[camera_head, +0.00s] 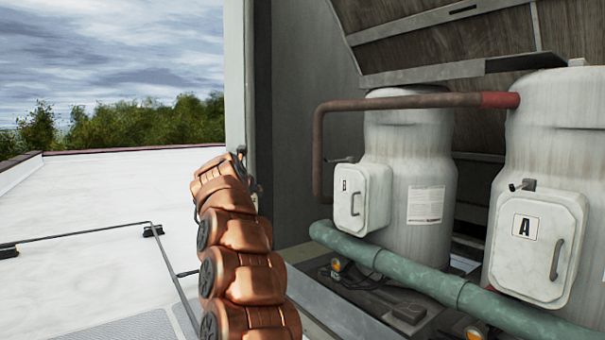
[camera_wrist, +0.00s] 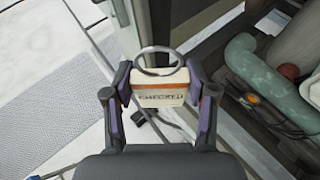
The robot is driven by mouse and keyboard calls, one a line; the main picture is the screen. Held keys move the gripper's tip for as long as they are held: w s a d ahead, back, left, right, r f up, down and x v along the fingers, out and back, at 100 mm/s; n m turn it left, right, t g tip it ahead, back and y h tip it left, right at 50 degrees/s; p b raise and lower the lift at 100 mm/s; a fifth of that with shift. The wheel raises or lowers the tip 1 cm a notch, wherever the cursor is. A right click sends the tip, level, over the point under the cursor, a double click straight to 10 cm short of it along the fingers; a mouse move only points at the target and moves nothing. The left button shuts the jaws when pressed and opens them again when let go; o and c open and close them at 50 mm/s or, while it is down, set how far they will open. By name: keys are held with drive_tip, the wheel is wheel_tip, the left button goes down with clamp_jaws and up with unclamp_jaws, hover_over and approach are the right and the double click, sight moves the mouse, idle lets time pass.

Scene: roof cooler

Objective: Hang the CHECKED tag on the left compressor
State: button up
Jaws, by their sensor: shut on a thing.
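The left compressor (camera_head: 425,160) is a pale upright tank with a white box (camera_head: 372,197) marked B on its front. A small dark peg (camera_head: 340,160) sticks out to the left at the box's top. In the wrist view, my gripper (camera_wrist: 160,92) is shut on a cream tag (camera_wrist: 160,91) with an orange stripe. Its dark lettering is too blurred to read surely. A metal ring (camera_wrist: 157,52) stands at the tag's far edge.
The right compressor (camera_head: 558,120) has a box marked A. A rust-red pipe (camera_head: 400,103) runs across the left compressor, and a thick green pipe (camera_head: 400,266) passes low in front. White open roof lies left.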

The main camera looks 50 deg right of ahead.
drive_tip(key=shift+s+d+r+m+g+h+b, duration=0.5)
drive_tip(key=shift+s+r+m+g, duration=1.55)
drive_tip(key=shift+s, duration=2.6)
drive_tip(key=shift+s+d+r+m+g+h+b, duration=0.25)
drive_tip(key=shift+s+d+r+m+g+h, duration=0.4)
drive_tip(key=shift+s+r+m+g, duration=2.7)
drive_tip(key=shift+s+d+f+n+t+p, duration=0.45)
drive_tip(key=shift+s+d+f, duration=0.4)
drive_tip(key=shift+d, duration=0.7)
drive_tip(key=shift+s+d+f+n+t+p, duration=0.2)
drive_tip(key=shift+s+d+f+n, duration=0.55)
drive_tip(key=shift+d, duration=0.8)
drive_tip(key=shift+s+d+f+n+t+p, duration=0.35)
drive_tip(key=shift+s+d+f, duration=0.25)
drive_tip(key=shift+s+d, duration=0.7)
drive_tip(key=shift+w+d+f, duration=0.15)
drive_tip(key=shift+w+d, duration=0.05)
drive_tip(key=shift+d, duration=0.15)
drive_tip(key=shift+f, duration=0.15)
drive_tip(key=o, duration=1.2)
drive_tip(key=shift+o, duration=0.2)
